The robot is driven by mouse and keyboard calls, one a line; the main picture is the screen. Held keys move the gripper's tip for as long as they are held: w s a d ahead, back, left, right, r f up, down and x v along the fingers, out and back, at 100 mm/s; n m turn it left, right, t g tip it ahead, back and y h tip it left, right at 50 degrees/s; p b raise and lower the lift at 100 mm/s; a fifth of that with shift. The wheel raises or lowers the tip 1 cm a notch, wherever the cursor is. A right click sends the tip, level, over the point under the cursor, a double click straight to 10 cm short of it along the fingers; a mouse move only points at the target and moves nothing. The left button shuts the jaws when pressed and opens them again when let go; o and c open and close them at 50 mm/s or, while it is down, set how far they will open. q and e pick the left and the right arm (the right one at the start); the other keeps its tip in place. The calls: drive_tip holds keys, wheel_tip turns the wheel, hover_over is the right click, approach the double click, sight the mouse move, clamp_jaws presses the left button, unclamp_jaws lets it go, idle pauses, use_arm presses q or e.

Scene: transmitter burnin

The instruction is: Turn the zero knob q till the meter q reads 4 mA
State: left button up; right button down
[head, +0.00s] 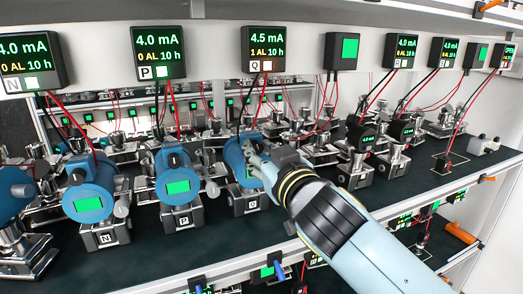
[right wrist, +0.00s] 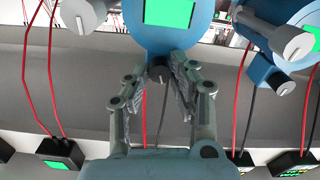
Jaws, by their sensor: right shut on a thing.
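The meter Q (head: 264,48) reads 4.5 mA and "1 AL 10 h", with a pale orange-edged square beside its Q. Below it, the blue transmitter Q (head: 234,160) stands on a metal mount with a Q label (head: 251,209). My right gripper (head: 258,150) reaches its upper part from the right and hides part of its green screen. The knob is hidden in the head view. My left gripper is out of view.
Blue transmitter P (head: 180,178) and transmitter N (head: 90,190) stand to the left, under meter P (head: 158,52) and meter N (head: 30,60), both at 4.0 mA. Red and black wires hang from the meters. Black-headed devices (head: 362,137) stand to the right.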

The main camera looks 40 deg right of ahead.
drive_tip(key=n+p, duration=0.1)
drive_tip(key=n, duration=0.3)
drive_tip(key=shift+r, duration=0.1)
drive_tip(key=shift+n+p, duration=0.3)
drive_tip(key=shift+n, duration=1.4)
drive_tip(key=c, duration=1.1)
unclamp_jaws()
drive_tip(key=shift+a, duration=0.1)
drive_tip(key=v, duration=1.2)
drive_tip(key=shift+a, duration=0.1)
